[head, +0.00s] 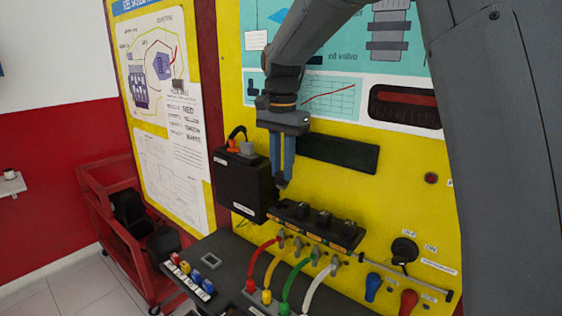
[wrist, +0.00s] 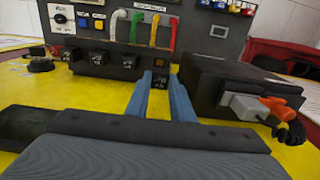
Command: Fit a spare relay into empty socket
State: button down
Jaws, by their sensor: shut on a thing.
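My gripper (head: 283,183) points down in front of the yellow panel, its two blue fingers shut on a small dark relay (head: 281,184). In the wrist view the relay (wrist: 160,80) shows between the fingertips (wrist: 160,92). The black relay strip (head: 318,228) is just below and to the right of the fingertips in the head view. Several black relays, one of them here (head: 324,217), stand in it. The held relay is over the strip's left end, where no other relay shows. Whether the relay touches the strip cannot be told.
A black box (head: 240,186) with an orange-and-grey plug stands close left of the fingers. Red, yellow, green and white cables (head: 302,262) run below the strip. A dark bar (head: 338,152) is right of the gripper. Coloured blocks (head: 190,275) lie on the dark bench.

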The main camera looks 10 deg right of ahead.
aim_at(282, 189)
jog(key=shift+f, duration=2.45)
jog(key=shift+f+b, duration=0.3)
jog(key=shift+f, duration=0.6)
jog(key=c, duration=1.8)
grip_release()
jog(key=shift+r, duration=0.1)
jog(key=shift+r+p, duration=0.3)
jog(key=shift+r, duration=2.4)
